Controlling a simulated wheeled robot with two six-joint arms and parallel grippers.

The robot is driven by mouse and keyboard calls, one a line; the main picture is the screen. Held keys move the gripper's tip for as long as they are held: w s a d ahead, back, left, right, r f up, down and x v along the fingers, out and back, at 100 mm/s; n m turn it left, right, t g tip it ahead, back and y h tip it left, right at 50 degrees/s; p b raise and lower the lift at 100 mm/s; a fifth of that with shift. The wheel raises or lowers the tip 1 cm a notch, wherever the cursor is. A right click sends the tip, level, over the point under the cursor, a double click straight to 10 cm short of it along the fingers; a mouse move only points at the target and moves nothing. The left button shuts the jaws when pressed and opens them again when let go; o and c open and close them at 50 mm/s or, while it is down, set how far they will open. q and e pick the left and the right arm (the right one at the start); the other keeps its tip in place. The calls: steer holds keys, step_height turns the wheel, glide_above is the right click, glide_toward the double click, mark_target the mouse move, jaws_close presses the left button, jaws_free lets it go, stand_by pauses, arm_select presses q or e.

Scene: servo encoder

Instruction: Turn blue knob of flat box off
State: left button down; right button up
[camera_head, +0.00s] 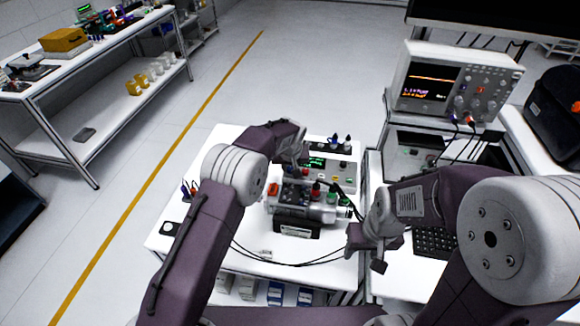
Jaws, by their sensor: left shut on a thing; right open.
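The flat box (341,174) with a green lit display lies at the back of the small white table. My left gripper (298,167) reaches down to the left end of this box. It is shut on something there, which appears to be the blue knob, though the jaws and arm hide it. My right gripper (366,253) is open and empty, at the table's right front side, apart from the flat box.
A servo motor unit (303,205) with red and green connectors stands in front of the flat box, with black cables running across the table (262,262). An oscilloscope (452,85) stands at the right, near a keyboard (433,243).

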arm_select(q)
steer(key=shift+r, duration=0.1)
stand_by(0.3)
steer(key=c, duration=1.2)
jaws_free()
steer(key=shift+c, duration=0.2)
steer(key=b+v, duration=0.1)
steer(key=v, duration=0.8)
